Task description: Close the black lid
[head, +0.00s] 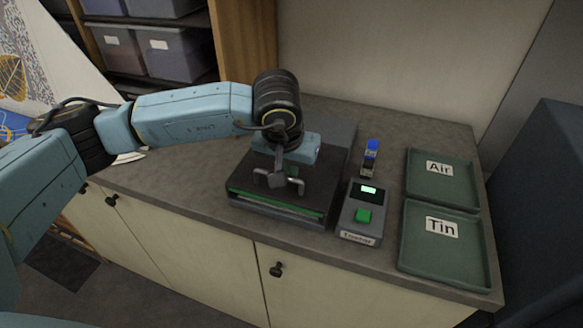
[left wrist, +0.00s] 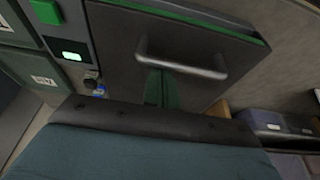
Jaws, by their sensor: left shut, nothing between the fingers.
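The black lid (head: 310,170) lies almost flat on a low dark box on the counter. A green strip (head: 270,203) runs along its front edge. I cannot tell whether a thin gap is left beneath the lid. A metal bar handle (head: 296,186) stands on the lid near the front; it also shows in the left wrist view (left wrist: 195,69). My left gripper (head: 277,182) points down at the handle, with its fingers shut and empty. In the left wrist view its green fingertips (left wrist: 161,86) are right by the bar; contact is unclear. My right gripper is out of view.
Right of the box is a grey tester (head: 346,213) with a green button (head: 363,215), and a small blue-topped item (head: 372,146) behind it. Green trays labelled Air (head: 468,180) and Tin (head: 407,255) lie farther right. The counter's left part is clear.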

